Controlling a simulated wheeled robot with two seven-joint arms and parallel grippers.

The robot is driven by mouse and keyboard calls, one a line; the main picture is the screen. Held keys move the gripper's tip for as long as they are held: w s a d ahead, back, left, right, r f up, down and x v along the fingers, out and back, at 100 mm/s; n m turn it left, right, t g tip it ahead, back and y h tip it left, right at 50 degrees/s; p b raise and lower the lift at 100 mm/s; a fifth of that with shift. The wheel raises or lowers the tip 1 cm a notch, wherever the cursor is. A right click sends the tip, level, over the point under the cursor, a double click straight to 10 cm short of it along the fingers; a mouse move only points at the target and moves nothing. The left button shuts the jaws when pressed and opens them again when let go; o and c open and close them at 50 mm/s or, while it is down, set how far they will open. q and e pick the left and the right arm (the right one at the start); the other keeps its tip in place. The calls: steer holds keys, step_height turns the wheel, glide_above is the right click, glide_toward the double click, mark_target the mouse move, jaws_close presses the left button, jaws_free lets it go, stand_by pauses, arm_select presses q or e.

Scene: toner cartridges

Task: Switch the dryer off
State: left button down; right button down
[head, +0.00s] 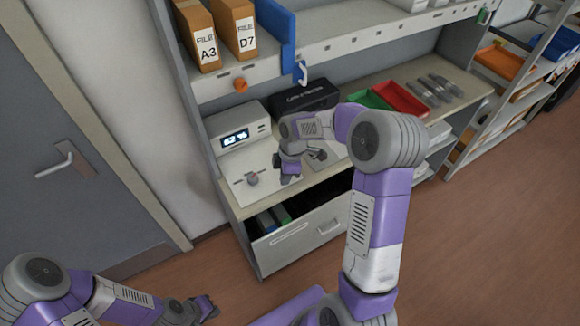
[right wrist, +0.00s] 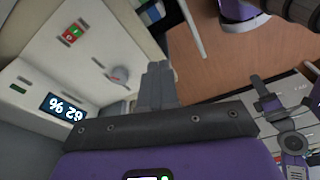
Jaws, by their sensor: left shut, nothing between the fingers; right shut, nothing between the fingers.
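The dryer is a white unit on the shelf counter with a lit display (head: 235,138) reading 62 %; the display also shows upside down in the right wrist view (right wrist: 67,105). A grey knob (head: 252,178) is on its pale front panel, also in the right wrist view (right wrist: 118,75). A red and green switch (right wrist: 73,33) lies beyond the knob there; I cannot make it out in the head view. My right gripper (head: 289,179) is shut and empty, to the right of the knob; its fingers (right wrist: 158,68) appear apart from knob and switch. My left gripper (head: 210,308) is shut and empty, low at the front.
A black box (head: 305,96), a green tray (head: 368,99) and a red tray (head: 401,99) stand on the counter. Files (head: 236,28) and a blue divider (head: 277,40) are above. A drawer (head: 300,240) below is partly open. A grey door (head: 60,120) is at left.

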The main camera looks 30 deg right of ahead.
steer(key=s+a+f+m+b, duration=0.3)
steer(key=s+a+f+m, duration=0.2)
steer(key=f, duration=0.5)
steer(key=s+a+f+m+y+b, duration=0.1)
steer(key=s+a+f+m+b, duration=0.3)
steer(key=f, duration=0.7)
steer(key=s+a+f+m+y+b, duration=0.1)
steer(key=s+a+f+m+b, duration=0.2)
steer(key=s+a+f+m, duration=0.4)
step_height(320, 180, down, 3)
steer(key=s+a, duration=0.1)
steer(key=s, duration=0.2)
steer(key=shift+f+m, duration=0.15)
steer(key=shift+m, duration=0.25)
steer(key=shift+w, duration=0.1)
